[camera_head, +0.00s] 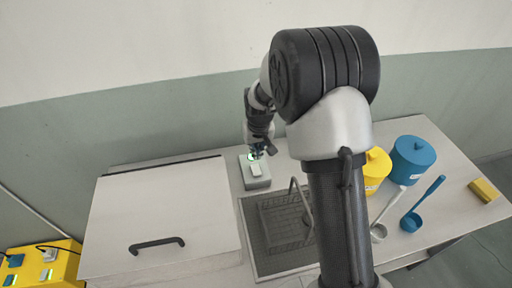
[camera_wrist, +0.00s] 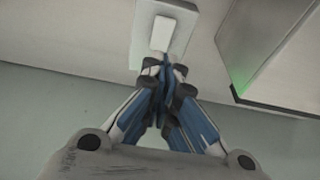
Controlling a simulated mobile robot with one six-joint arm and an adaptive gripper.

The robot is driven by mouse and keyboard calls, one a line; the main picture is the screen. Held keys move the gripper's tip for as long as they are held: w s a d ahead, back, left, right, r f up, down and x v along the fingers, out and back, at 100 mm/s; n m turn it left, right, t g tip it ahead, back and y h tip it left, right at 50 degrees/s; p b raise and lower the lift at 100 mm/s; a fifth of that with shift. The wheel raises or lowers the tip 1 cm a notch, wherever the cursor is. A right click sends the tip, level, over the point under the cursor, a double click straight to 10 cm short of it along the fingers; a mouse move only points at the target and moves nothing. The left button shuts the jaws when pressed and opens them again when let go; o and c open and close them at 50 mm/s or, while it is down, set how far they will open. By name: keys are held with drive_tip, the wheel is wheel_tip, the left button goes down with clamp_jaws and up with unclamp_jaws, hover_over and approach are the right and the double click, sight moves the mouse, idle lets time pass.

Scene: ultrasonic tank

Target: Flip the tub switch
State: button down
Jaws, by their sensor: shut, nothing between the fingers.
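The tub switch is a grey box with a pale rocker (camera_head: 255,169) on top and a green glow at its far end, standing at the back of the counter in the head view. In the wrist view the white rocker (camera_wrist: 162,34) sits on its grey plate (camera_wrist: 178,52). My gripper (camera_wrist: 164,66) is shut and empty, its fingertips at the near edge of the switch plate, just short of the rocker. In the head view my gripper (camera_head: 261,152) is over the far end of the box; whether it touches cannot be told.
A large lidded tub (camera_head: 160,215) with a dark handle stands left of the switch. A wire basket (camera_head: 283,222) sits in front. Yellow (camera_head: 377,166) and blue (camera_head: 412,158) pots, two ladles and a yellow block (camera_head: 484,190) are right. A yellow box (camera_head: 50,265) is far left.

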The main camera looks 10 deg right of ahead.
drive_tip(key=b, duration=0.2)
hover_over(256, 171)
drive_tip(key=x, duration=0.4)
drive_tip(key=s+x, duration=0.1)
drive_tip(key=x, duration=0.1)
drive_tip(key=shift+w+f, duration=0.1)
drive_tip(key=shift+f, duration=0.95)
drive_tip(key=shift+s+f+b, duration=0.3)
drive_tip(key=shift+s+f, duration=0.05)
drive_tip(key=shift+f, duration=0.1)
drive_tip(key=shift+s+f, duration=0.15)
drive_tip(key=shift+s, duration=0.35)
drive_tip(key=shift+w, duration=0.15)
